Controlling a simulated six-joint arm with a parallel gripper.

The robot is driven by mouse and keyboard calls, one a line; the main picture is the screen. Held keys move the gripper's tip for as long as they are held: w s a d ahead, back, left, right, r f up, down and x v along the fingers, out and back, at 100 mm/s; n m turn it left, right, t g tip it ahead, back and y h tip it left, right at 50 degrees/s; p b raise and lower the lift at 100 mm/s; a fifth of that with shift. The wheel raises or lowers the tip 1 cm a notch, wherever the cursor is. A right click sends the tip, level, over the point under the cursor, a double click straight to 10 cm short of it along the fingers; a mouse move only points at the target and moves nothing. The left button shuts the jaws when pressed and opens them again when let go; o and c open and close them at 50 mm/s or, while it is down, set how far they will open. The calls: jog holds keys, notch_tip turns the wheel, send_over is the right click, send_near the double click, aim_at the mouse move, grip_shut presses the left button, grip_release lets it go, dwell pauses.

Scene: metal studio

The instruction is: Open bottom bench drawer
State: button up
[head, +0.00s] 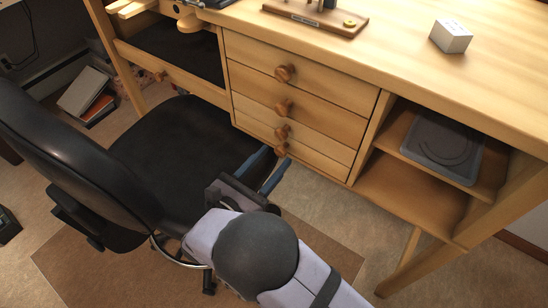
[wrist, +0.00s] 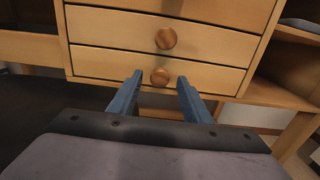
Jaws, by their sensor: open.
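The wooden bench has a stack of drawers with round wooden knobs, and all the fronts look flush. The bottom drawer (head: 318,161) is lowest in the stack; its front also shows in the wrist view (wrist: 105,66). Its knob (wrist: 160,77) shows in the head view too (head: 281,149). My gripper (head: 278,156) is open with blue fingers, pointing at the bottom drawer. In the wrist view my gripper (wrist: 159,77) has one fingertip on each side of the knob, with gaps between. I cannot tell how far the tips reach around it.
A black office chair (head: 165,150) stands close to the left of my gripper. An open shelf with a dark grey case (head: 440,143) is right of the drawers. A white block (head: 451,36) sits on the benchtop. Carpet lies open below the drawers.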

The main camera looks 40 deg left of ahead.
jog(key=shift+w, duration=0.75)
jog(key=shift+c, duration=0.5)
grip_shut()
jog(key=s+p, duration=0.3)
jog(key=s, duration=1.4)
jog(key=shift+s, duration=0.15)
jog(key=shift+o, duration=0.5)
grip_release()
